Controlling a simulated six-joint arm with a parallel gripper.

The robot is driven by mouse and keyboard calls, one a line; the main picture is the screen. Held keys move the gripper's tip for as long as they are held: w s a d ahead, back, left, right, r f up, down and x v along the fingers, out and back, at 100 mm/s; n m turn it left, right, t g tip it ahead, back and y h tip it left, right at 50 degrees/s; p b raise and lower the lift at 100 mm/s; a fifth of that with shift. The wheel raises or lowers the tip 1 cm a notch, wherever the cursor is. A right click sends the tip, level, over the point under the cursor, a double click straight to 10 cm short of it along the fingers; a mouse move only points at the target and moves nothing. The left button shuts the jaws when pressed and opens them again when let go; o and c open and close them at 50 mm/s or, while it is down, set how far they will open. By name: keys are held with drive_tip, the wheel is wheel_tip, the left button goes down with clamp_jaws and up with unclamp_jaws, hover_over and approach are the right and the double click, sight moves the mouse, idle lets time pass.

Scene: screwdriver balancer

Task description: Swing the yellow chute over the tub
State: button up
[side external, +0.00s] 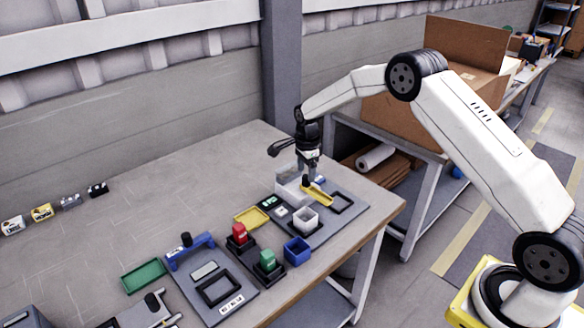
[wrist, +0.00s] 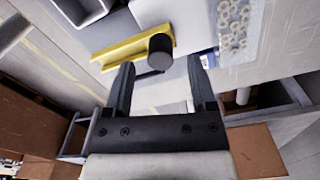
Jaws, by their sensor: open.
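The yellow chute (side external: 321,196) is a short channel at the back of the dark grey board, beside the clear bin. Its lower end points right, towards a black square frame and away from the pale, open tub (side external: 306,222). In the wrist view the chute (wrist: 118,53) lies beyond my fingertips, with a dark round knob (wrist: 160,46) at its right end. Part of a grey-rimmed tub (wrist: 82,18) shows at the top left there. My gripper (wrist: 161,63) is open and empty, its fingers either side of the knob's near side. In the side view my gripper (side external: 309,179) hides the chute's upper end.
A black square frame (side external: 343,202) lies to the right.

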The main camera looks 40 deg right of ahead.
sight(306, 177)
drive_tip(key=shift+f, duration=1.55)
clamp_jaws()
